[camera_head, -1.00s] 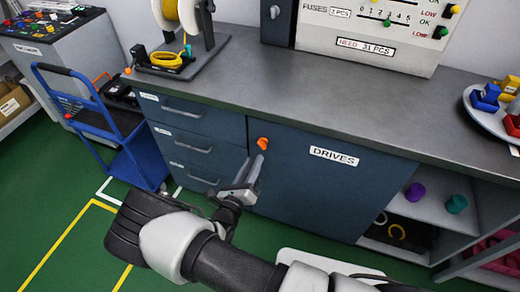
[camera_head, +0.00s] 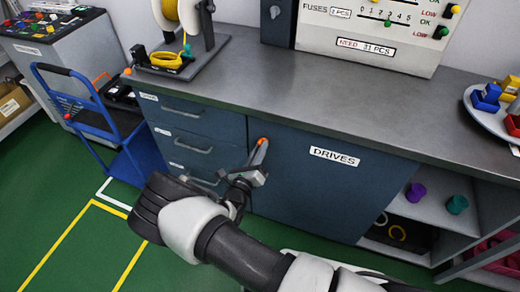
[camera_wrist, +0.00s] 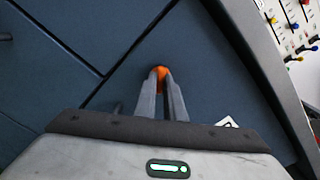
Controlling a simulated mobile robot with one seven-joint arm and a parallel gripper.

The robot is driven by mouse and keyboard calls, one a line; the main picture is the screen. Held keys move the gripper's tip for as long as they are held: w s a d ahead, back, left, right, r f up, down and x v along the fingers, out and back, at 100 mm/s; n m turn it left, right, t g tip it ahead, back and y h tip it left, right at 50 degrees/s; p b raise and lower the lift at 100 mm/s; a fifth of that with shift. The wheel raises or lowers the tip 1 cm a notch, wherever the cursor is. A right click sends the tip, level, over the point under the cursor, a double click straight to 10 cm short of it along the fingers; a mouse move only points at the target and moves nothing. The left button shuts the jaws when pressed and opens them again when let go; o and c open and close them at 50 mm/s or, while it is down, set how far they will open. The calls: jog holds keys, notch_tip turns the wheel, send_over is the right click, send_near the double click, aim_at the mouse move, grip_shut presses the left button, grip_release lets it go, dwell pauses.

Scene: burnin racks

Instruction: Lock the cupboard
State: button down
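The cupboard (camera_head: 310,190) is a dark blue door labelled DRIVES under the grey worktop, and it looks closed. An orange knob (camera_head: 262,141) sits at the door's upper left corner. My gripper (camera_head: 260,150) is at the knob, its two fingers pointing up towards it. In the wrist view the fingertips (camera_wrist: 161,78) reach the orange knob (camera_wrist: 160,70), which shows between and just beyond them. The fingers are close together and hide most of the knob. Whether they press on it is not clear.
Drawers (camera_head: 200,145) with bar handles are left of the door. Open shelves (camera_head: 430,205) with purple and green knobs are to its right. A blue trolley (camera_head: 100,125) stands at the left. The worktop (camera_head: 320,90) overhangs the door, and its middle is clear.

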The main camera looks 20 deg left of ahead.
jog(key=shift+n, duration=0.4)
jog(key=shift+r+n+b, duration=0.1)
jog(key=shift+n+b, duration=0.5)
jog(key=shift+n, duration=4.3)
jog(key=c, duration=1.8)
grip_release()
jog(key=shift+c, duration=0.2)
